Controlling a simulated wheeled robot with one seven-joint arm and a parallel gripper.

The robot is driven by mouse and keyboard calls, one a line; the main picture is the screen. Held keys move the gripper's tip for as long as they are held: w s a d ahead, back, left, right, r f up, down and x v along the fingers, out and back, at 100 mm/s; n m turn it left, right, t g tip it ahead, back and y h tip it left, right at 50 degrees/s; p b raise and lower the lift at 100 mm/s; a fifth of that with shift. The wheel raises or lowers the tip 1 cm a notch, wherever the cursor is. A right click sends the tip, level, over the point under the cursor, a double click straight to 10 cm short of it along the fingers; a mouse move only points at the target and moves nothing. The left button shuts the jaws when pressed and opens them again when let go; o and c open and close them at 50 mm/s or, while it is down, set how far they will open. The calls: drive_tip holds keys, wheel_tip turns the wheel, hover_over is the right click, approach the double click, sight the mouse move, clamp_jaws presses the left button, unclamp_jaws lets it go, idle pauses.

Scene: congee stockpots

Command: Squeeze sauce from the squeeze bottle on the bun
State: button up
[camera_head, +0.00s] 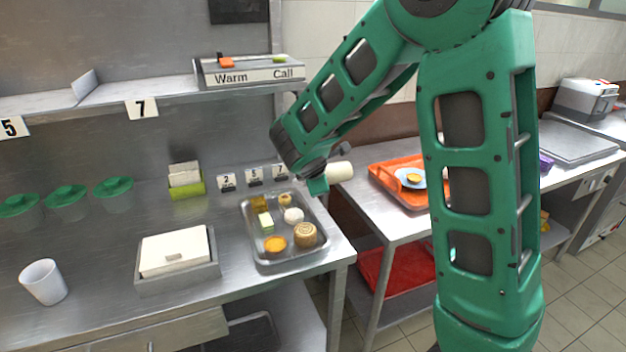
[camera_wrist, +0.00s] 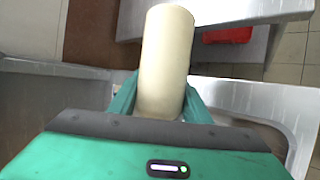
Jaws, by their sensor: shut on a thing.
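A cream-coloured squeeze bottle (camera_wrist: 166,55) is held between the two green fingers of my gripper (camera_wrist: 160,100) in the wrist view. In the head view my gripper (camera_head: 318,182) is in the air beyond the right edge of the metal tray, with the bottle (camera_head: 340,172) lying about sideways in it. The bottle's tip cannot be made out. A round brown bun-like item (camera_head: 305,234) is on the metal tray (camera_head: 262,262). Another small bun-like item (camera_head: 412,178) is on a blue plate (camera_head: 399,174) in the orange tray (camera_head: 384,184). I cannot tell which is the bun.
The metal tray also holds several other food pieces. A gap separates the left counter (camera_head: 90,310) from the right table (camera_head: 375,225). A shelf (camera_head: 150,95) with a Warm/Call box (camera_head: 250,72) is at the back. A white cup (camera_head: 44,282) and lidded box (camera_head: 176,252) stand left.

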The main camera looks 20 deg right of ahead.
drive_tip(key=h, duration=0.1)
drive_tip(key=n+h, duration=0.1)
drive_tip(key=h, duration=0.1)
drive_tip(key=n+t+h, duration=0.1)
drive_tip(key=shift+a+r, duration=0.1)
drive_tip(key=shift+r, duration=0.15)
drive_tip(key=a+n+t+h, duration=0.1)
drive_tip(key=h, duration=0.1)
drive_tip(key=a+r+n+h, duration=0.1)
drive_tip(key=h, duration=0.1)
drive_tip(key=shift+n+t, duration=0.4)
drive_tip(key=shift+a+r+n+t+h, duration=0.25)
drive_tip(key=shift+a+n+t+h, duration=0.15)
drive_tip(key=shift+n+h, duration=0.3)
drive_tip(key=shift+d, duration=0.1)
drive_tip(key=c, duration=0.3)
idle(1.5)
drive_tip(key=o, duration=0.3)
